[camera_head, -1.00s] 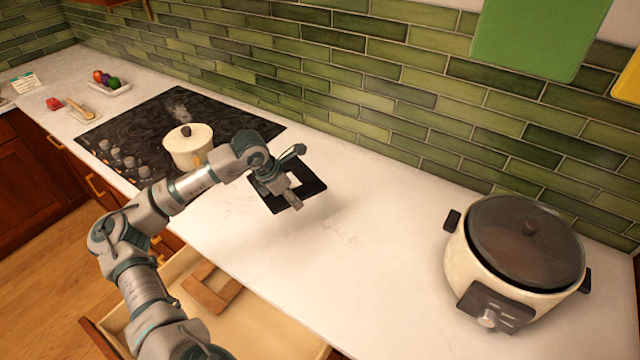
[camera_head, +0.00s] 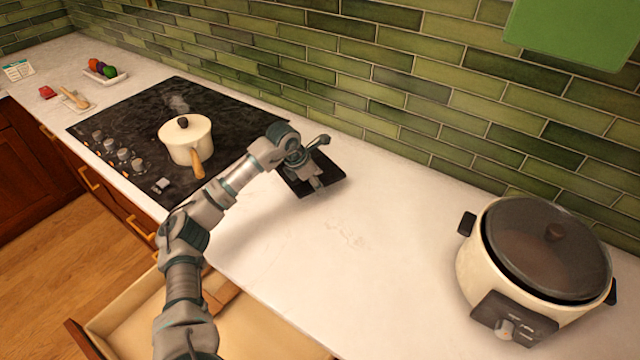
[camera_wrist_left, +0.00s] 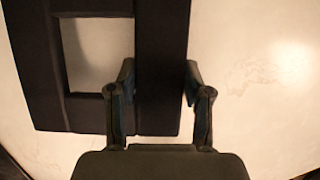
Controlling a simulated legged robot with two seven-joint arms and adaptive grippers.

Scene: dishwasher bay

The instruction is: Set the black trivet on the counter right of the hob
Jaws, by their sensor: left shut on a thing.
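The black trivet (camera_head: 326,168) is a flat dark square frame with an open middle, partly hidden behind my left gripper in the head view. My left gripper (camera_head: 314,184) is shut on one side bar of it, just right of the hob (camera_head: 235,115) over the white counter (camera_head: 400,260). In the left wrist view the trivet (camera_wrist_left: 90,118) reaches up and left, with its bar between the two fingers of the gripper (camera_wrist_left: 158,85). Whether the trivet touches the counter is hard to tell. My right gripper is out of view.
A cream saucepan (camera_head: 186,142) stands on the hob. A slow cooker (camera_head: 540,262) stands at the counter's right end. An open drawer (camera_head: 250,330) with a wooden piece lies below the front edge. The counter between trivet and cooker is clear; green tiles rise behind.

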